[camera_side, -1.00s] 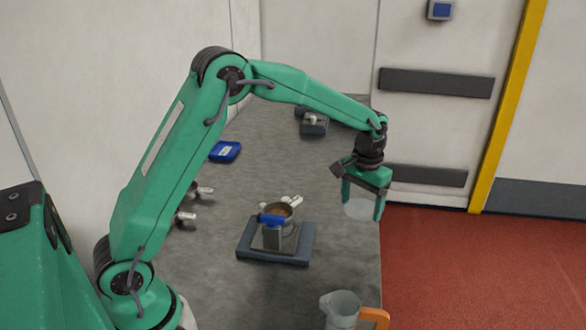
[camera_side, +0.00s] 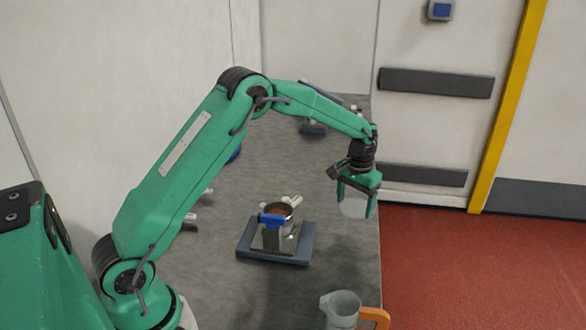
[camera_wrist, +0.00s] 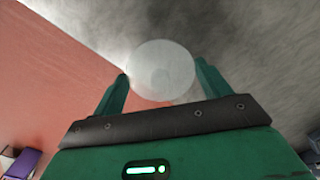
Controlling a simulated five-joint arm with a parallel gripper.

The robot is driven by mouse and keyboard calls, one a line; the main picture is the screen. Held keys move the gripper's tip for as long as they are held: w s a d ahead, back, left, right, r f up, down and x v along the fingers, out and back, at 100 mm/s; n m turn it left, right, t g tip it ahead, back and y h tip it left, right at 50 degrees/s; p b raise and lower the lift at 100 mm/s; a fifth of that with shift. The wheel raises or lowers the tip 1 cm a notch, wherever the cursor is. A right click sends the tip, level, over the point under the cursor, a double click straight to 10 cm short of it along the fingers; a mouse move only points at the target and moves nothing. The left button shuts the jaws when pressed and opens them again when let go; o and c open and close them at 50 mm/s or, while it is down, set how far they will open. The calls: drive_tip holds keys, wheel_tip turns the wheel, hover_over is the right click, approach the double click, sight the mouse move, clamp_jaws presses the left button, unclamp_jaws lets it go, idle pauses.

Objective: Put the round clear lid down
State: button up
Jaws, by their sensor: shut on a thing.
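The round clear lid (camera_side: 354,208) is between the fingers of my gripper (camera_side: 356,204), near the right edge of the grey table. In the wrist view the lid (camera_wrist: 160,70) shows as a pale, see-through disc with a green finger at each side of my gripper (camera_wrist: 160,82). The gripper is shut on the lid. I cannot tell from these views how far the lid is above the table top.
A metal pot with a blue part (camera_side: 272,220) sits on a dark square base (camera_side: 300,250) mid-table. A clear jug with an orange handle (camera_side: 342,308) stands at the front right. Red floor (camera_side: 470,260) lies beyond the table's right edge.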

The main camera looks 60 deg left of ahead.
sight(350, 198)
drive_tip(key=a, duration=0.1)
drive_tip(key=w+a+f, duration=0.1)
drive_tip(key=a+f, duration=0.1)
drive_tip(key=shift+w+a+f, duration=0.1)
drive_tip(key=shift+w+a, duration=0.1)
drive_tip(key=shift+w, duration=0.1)
drive_tip(key=shift+f, duration=0.1)
drive_tip(key=shift+f, duration=1.9)
drive_tip(key=shift+f, duration=0.15)
drive_tip(key=o, duration=1)
